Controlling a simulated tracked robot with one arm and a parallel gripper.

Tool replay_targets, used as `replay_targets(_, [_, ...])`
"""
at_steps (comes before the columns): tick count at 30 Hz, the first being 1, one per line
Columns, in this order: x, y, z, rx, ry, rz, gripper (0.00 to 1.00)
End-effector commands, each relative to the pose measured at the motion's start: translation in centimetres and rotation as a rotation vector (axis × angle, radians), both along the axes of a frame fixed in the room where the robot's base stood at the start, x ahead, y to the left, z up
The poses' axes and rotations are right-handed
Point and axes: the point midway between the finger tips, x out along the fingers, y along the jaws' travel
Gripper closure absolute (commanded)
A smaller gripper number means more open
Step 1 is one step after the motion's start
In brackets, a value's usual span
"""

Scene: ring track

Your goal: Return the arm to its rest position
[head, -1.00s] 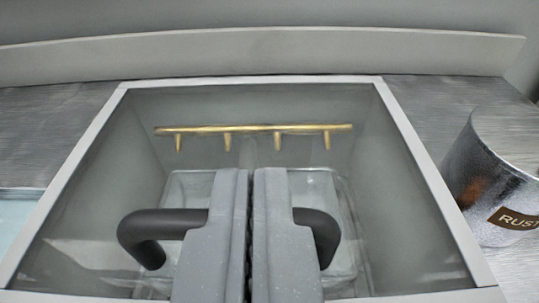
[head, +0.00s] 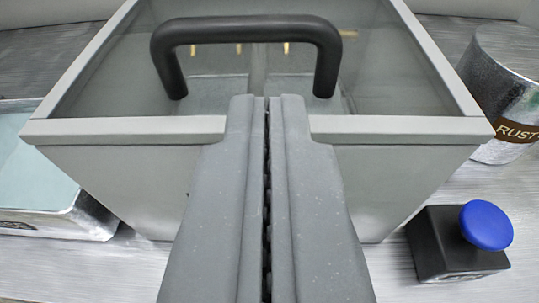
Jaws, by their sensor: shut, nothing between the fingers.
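My gripper (head: 267,104) is in the lower middle of the head view, its two grey fingers side by side and shut with nothing between them. Its tips show in front of the near rim of a grey box (head: 130,180) with a glass lid (head: 110,80). A black handle (head: 245,30) stands on the lid, just beyond the fingertips, and the fingers are not around it. The fingers hide part of the box's front wall.
A metal can labelled RUST (head: 505,90) stands right of the box. A black block with a blue button (head: 487,226) is at the front right. A metal tray with pale blue contents (head: 35,170) is at the left. Brushed metal counter (head: 90,268) lies bare at the front left.

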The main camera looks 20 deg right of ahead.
Motion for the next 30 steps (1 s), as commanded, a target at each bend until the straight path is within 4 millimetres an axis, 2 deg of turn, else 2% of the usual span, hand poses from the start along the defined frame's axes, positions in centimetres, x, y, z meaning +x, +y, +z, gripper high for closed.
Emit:
replay_targets(1, [-0.3, 0.3, -0.7, -0.001, 0.001, 0.002, 1.0])
replay_targets(9, [-1.3, 0.7, -1.9, -0.001, 0.001, 0.002, 1.0])
replay_targets(19, [-1.6, 1.1, -1.4, 0.01, 0.019, 0.01, 1.0])
replay_targets(23, [-1.8, 1.9, 0.4, 0.028, 0.062, 0.04, 1.0])
replay_targets(29, [-2.5, 3.1, 5.7, 0.048, 0.12, 0.127, 1.0])
replay_targets(30, [-2.7, 3.2, 7.1, 0.052, 0.123, 0.147, 1.0])
